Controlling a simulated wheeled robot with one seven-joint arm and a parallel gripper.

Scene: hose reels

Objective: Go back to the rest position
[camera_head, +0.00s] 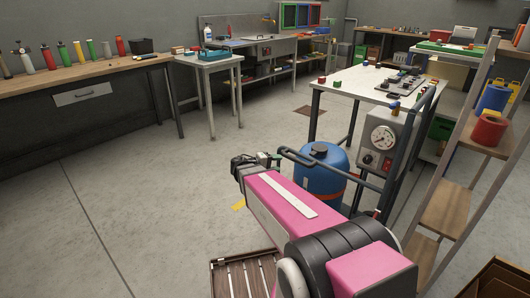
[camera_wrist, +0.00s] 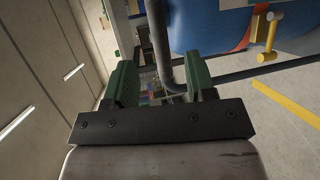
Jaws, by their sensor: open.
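My gripper (camera_head: 268,159) is at the end of my pink arm, low in the middle of the head view. It is close to the left of a dark handle bar (camera_head: 300,159) by a blue tank (camera_head: 322,178). In the wrist view my gripper (camera_wrist: 161,78) has its two green fingers apart. A dark bent bar (camera_wrist: 160,45) shows in the gap between them. I cannot tell whether it touches either finger or lies beyond them. The blue tank (camera_wrist: 208,25) is at the upper right there.
A panel with a gauge (camera_head: 384,139) stands right of the tank. A shelf rack with a red roll (camera_head: 488,131) is at the right. A slatted wooden crate (camera_head: 214,272) is below my arm. A white-topped table (camera_head: 350,82) stands behind. The floor at left is clear.

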